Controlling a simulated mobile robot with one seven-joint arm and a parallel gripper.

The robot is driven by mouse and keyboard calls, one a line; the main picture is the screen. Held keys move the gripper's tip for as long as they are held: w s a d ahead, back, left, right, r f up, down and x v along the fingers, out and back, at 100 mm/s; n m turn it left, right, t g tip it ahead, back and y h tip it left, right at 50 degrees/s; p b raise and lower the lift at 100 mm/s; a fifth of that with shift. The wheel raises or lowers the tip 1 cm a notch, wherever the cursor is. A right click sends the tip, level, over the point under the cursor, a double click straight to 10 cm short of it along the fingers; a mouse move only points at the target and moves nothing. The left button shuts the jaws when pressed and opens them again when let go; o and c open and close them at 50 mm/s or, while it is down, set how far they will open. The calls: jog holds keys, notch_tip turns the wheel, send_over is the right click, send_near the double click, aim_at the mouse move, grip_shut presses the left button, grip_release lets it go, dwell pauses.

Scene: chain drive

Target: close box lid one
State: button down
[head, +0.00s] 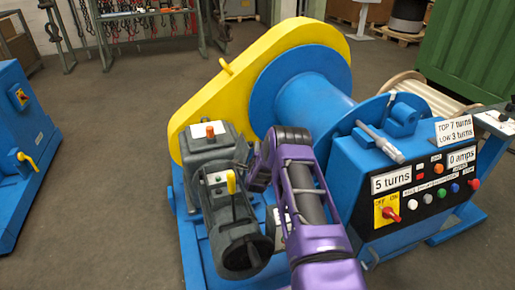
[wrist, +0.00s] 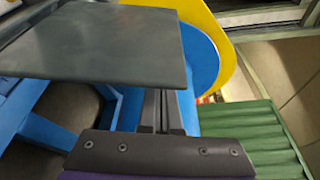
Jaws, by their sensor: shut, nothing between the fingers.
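A flat dark grey plate (wrist: 105,45) fills the upper left of the wrist view; it looks like a lid, but I cannot tell whether it is box lid one. My gripper (wrist: 162,104) is shut and empty, its fingers passing close to the plate's lower edge; contact is unclear. In the head view a grey box (head: 205,147) with an orange knob sits beside the yellow guard. In front of it is a grey unit (head: 232,210) with a yellow-topped lever. My purple arm reaches in beside them, and my fingers are not clearly visible there.
The yellow guard (head: 215,95) and blue drum (head: 310,85) stand behind my arm. A blue control box (head: 350,160) with signs and buttons is at the right. A green ribbed container (head: 470,50) stands behind. The floor (head: 110,170) at left is clear.

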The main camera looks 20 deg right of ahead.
jog(key=shift+a+r, duration=0.55)
jog(key=shift+a, duration=0.2)
